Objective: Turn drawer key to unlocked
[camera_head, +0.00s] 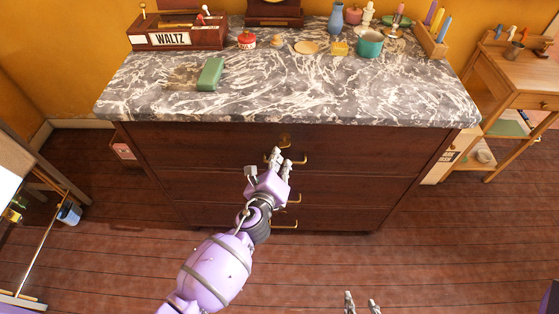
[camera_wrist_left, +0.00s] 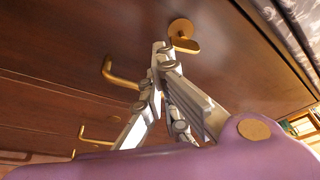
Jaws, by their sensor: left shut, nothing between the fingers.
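The drawer key is a small gold tab on a round gold plate (camera_head: 285,138) on the top drawer's dark wood front, under the marble top. In the left wrist view the key (camera_wrist_left: 187,46) sticks out below its plate and looks turned sideways. My left gripper (camera_head: 278,155) is shut and empty, its fingertips just below the key in the head view. In the left wrist view the left fingertips (camera_wrist_left: 161,50) are close beside the key; whether they touch it I cannot tell. My right gripper (camera_head: 362,302) shows only its two separated fingertips at the bottom edge, open and empty.
Gold drawer handles (camera_head: 286,226) stick out down the front, one close to my left gripper. The marble top (camera_head: 290,95) overhangs the drawers and holds a green block (camera_head: 210,74), a teal pot (camera_head: 370,44) and other items. The floor in front is clear.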

